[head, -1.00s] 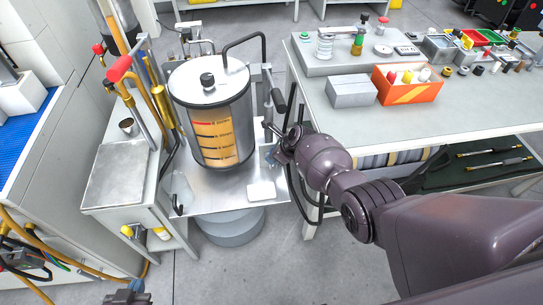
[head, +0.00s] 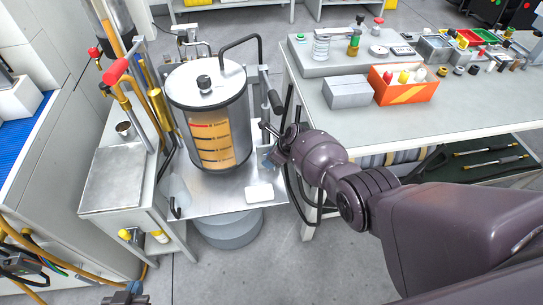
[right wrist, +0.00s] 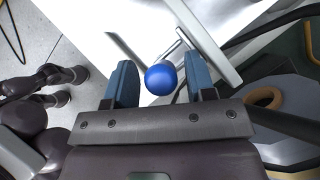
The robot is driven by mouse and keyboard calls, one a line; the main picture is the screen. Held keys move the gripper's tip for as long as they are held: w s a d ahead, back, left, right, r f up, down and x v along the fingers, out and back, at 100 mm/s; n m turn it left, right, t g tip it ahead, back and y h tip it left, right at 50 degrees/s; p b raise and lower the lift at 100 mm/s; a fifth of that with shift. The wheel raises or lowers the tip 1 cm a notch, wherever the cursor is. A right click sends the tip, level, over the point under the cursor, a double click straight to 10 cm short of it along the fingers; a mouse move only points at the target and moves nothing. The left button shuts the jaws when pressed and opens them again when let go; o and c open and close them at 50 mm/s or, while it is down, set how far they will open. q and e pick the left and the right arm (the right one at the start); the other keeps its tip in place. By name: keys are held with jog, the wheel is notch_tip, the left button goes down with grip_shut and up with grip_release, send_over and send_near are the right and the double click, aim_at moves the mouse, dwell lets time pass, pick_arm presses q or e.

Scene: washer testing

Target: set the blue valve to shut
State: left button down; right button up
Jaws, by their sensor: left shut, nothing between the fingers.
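The blue valve's round ball knob (right wrist: 161,79) shows in the right wrist view. It sits between the two blue fingers of my right gripper (right wrist: 160,82), which is open, with a small gap on each side of the ball. In the head view my right gripper (head: 269,157) is at the right side of the clear tank (head: 215,138), over the metal tray. The blue knob cannot be made out there, and the valve's stem and handle angle are unclear. My left gripper (head: 126,294) is at the bottom edge of the head view, shut and empty, away from the tank.
A metal tray (head: 213,199) lies under the tank, with a white block (head: 259,193) on it. A workbench (head: 440,113) on the right carries a grey box (head: 347,92) and an orange bin (head: 408,93). A red-handled lever (head: 115,71) stands left of the tank.

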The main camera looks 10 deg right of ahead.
jog(key=shift+w+r, duration=0.25)
jog(key=shift+r, duration=0.05)
jog(key=shift+r, duration=0.15)
jog(key=shift+d+r+p, duration=0.25)
jog(key=shift+r+p, duration=0.25)
pick_arm(q)
notch_tip(320, 180, up, 9)
jog(key=w+t+p, duration=0.1)
jog(key=w+p, duration=0.1)
jog(key=p, duration=0.3)
jog(key=shift+d, duration=0.3)
pick_arm(e)
jog(key=s+v, duration=0.1)
jog(key=v, duration=0.5)
jog(key=shift+d, duration=0.2)
pick_arm(q)
jog(key=shift+f, duration=0.1)
pick_arm(e)
jog(key=shift+f, duration=0.1)
jog(key=shift+s, duration=0.1)
